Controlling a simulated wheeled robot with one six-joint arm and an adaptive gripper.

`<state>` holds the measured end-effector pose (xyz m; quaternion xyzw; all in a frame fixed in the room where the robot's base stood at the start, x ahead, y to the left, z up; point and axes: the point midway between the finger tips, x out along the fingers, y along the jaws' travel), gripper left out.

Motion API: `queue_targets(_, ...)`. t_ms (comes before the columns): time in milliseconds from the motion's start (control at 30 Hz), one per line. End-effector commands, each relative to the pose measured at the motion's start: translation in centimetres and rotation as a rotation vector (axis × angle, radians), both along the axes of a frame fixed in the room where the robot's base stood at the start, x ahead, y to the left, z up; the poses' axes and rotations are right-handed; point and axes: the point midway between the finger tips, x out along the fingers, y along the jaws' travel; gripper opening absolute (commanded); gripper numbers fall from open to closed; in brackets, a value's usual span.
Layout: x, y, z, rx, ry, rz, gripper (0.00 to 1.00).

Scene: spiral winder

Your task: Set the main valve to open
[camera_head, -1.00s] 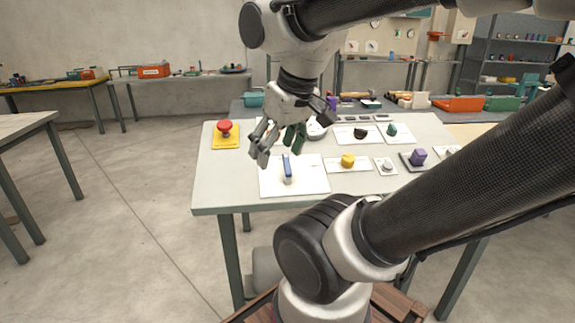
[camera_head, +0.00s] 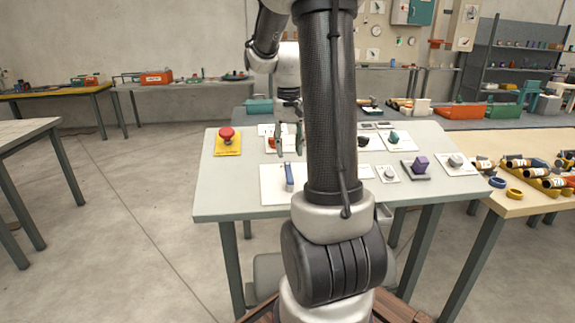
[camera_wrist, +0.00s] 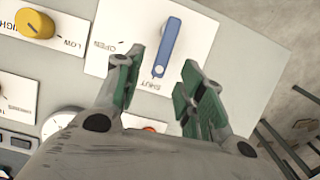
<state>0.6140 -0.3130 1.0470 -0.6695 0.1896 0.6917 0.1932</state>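The main valve is a blue lever (camera_head: 289,177) on a white plate (camera_head: 270,197) at the table's near left. In the wrist view, the lever (camera_wrist: 168,45) lies with its far end beside the word SHUT. The word OPEN is off to the left on the same plate (camera_wrist: 103,62). My gripper (camera_head: 290,153) hangs just beyond the lever in the head view. In the wrist view, my gripper (camera_wrist: 160,72) is open, its green-padded fingers apart on either side of the lever's far end. I cannot tell whether they touch it.
A red button on a yellow base (camera_head: 227,140) is at the table's left. A yellow knob (camera_wrist: 35,23) sits on the neighbouring plate, hidden behind my arm in the head view. A purple knob (camera_head: 420,164) and a green knob (camera_head: 393,137) stand to the right.

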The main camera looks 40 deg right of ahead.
Motion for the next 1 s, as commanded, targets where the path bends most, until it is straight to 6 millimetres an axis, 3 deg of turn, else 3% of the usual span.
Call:
queue_targets(67, 1.4, -0.5, 1.3, -0.015, -0.033, -0.026, 0.39)
queue_targets(133, 1.1, -0.4, 0.6, -0.013, -0.025, -0.046, 0.39)
queue_targets(600, 1.0, -0.3, -6.1, -0.013, -0.026, -0.046, 0.39)
queue_targets(933, 1.0, -0.3, -6.5, -0.014, -0.027, -0.046, 0.39)
queue_targets(1000, 1.0, -0.3, -6.5, -0.014, -0.027, -0.046, 0.27)
